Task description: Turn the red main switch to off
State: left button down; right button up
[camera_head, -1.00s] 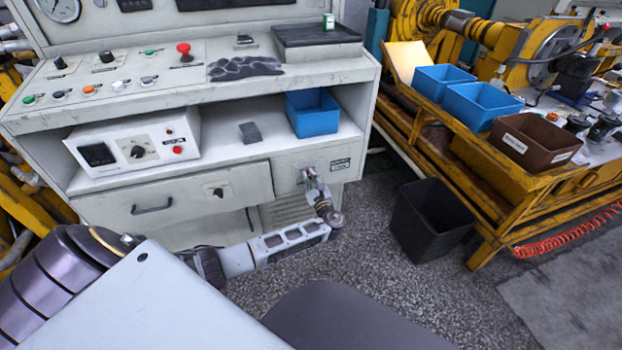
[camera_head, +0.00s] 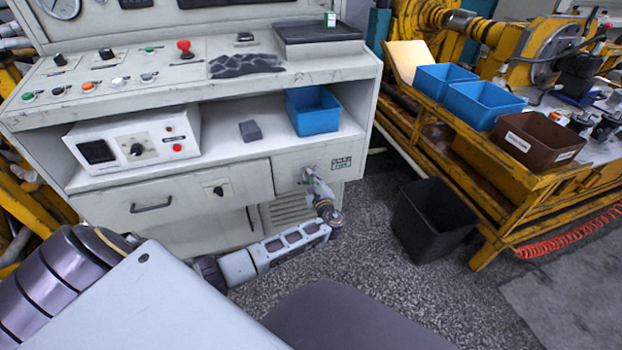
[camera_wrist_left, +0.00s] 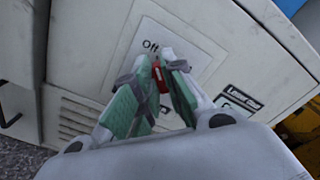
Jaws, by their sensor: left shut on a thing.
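The red main switch (camera_wrist_left: 161,78) shows in the left wrist view between the fingertips of my left gripper (camera_wrist_left: 158,68). The gripper is shut on it. The switch sits on a light plate marked "Off" (camera_wrist_left: 150,45) on the front of the grey cabinet. The fingers cover much of the switch, so its exact angle is hard to tell. In the head view my left gripper (camera_head: 308,174) reaches the cabinet's lower right panel and hides the switch. My right gripper is not in view.
A black-and-white label (camera_head: 341,164) is right of the switch. A drawer with a handle (camera_head: 151,205) is to the left. A blue bin (camera_head: 313,110) stands on the shelf above. A black waste bin (camera_head: 432,220) stands on the floor to the right.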

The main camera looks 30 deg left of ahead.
pick_arm(q)
jog(key=shift+f, duration=0.1)
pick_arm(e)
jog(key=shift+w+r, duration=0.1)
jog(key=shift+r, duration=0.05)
pick_arm(q)
jog(key=c, duration=1.5)
grip_release()
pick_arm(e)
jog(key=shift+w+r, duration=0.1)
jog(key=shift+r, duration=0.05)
pick_arm(q)
jog(key=shift+s+d, duration=0.1)
jog(key=v, duration=1.1)
jog(key=shift+s+d, duration=0.25)
jog(key=shift+d, duration=0.1)
jog(key=shift+s, duration=0.1)
